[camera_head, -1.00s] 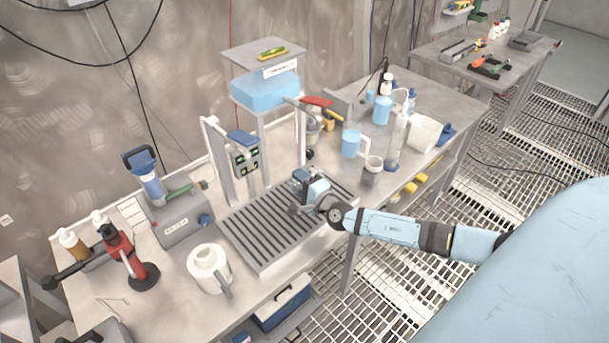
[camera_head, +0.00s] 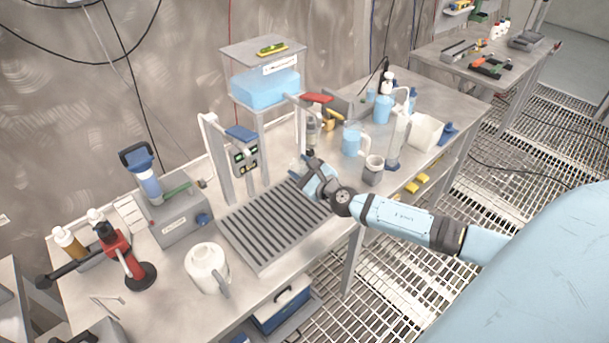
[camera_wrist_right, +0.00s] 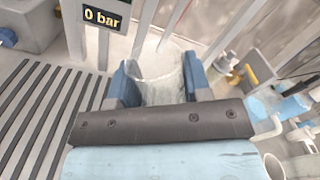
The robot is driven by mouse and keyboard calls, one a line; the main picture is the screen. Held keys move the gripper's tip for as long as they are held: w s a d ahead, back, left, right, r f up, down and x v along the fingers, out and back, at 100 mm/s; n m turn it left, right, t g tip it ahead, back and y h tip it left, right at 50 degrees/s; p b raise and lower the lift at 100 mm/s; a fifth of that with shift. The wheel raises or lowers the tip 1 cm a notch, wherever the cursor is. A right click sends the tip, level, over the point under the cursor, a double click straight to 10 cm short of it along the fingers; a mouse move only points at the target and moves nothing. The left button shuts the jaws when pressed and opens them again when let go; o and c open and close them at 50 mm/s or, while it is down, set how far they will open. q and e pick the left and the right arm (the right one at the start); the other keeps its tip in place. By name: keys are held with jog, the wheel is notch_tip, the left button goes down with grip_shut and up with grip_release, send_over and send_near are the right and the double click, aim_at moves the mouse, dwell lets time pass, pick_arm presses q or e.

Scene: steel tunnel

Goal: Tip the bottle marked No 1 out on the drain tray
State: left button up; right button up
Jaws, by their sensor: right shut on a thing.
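The drain tray (camera_head: 262,235), a grey slatted tray, lies on the bench; its slats also show at the left of the right wrist view (camera_wrist_right: 38,115). My right gripper (camera_head: 306,170) is at the tray's far right corner, close to the tap stand. In the right wrist view its two blue-grey fingers (camera_wrist_right: 160,85) are shut on a pale, see-through vessel (camera_wrist_right: 158,68). No marking can be read on it, so I cannot tell whether it is bottle No 1. In the head view the gripper mostly hides it. My left gripper is out of view.
A gauge panel (camera_head: 244,157) on a frame stands behind the tray. A white jug (camera_head: 207,268) is left of it. A grey mug (camera_head: 373,171), a blue-filled jug (camera_head: 352,141) and a tall cylinder (camera_head: 396,140) stand right of the gripper.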

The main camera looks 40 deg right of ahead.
aim_at(298, 161)
jog(key=shift+a+f+m+b, duration=0.2)
jog(key=shift+m+b, duration=0.35)
jog(key=shift+m, duration=0.55)
jog(key=shift+a+m+b, duration=0.1)
jog(key=shift+m+b, duration=0.25)
jog(key=shift+m, duration=0.55)
jog(key=shift+a+m, duration=0.15)
jog(key=shift+m, duration=0.95)
jog(key=shift+r, duration=0.1)
notch_tip(298, 161, up, 3)
jog(key=p, duration=0.3)
jog(key=shift+r, duration=0.1)
